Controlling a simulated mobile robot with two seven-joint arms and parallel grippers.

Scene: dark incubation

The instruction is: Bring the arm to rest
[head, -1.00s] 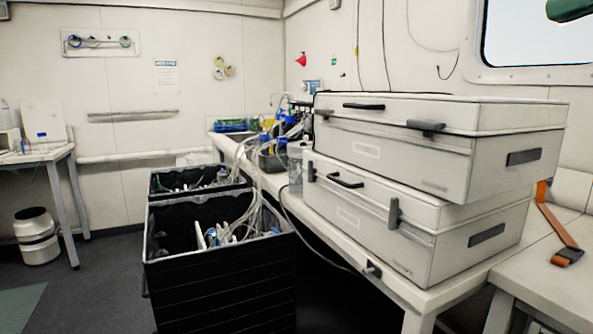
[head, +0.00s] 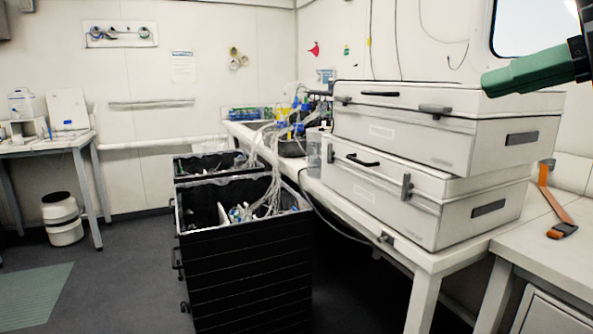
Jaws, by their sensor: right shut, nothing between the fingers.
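My right gripper (head: 497,83) comes in from the upper right edge in the head view. It is green with a black wrist part, and it points left. Its fingers are shut with nothing between them. It shows in front of the upper right of the two stacked white cases and the window's lower edge, touching nothing that I can make out. My left gripper is not in view.
Two white cases, an upper one (head: 400,138) and a lower one (head: 385,205), stand stacked on a white bench (head: 432,262). Black bins (head: 245,270) with tubing stand left of it. An orange strap (head: 552,205) lies at right.

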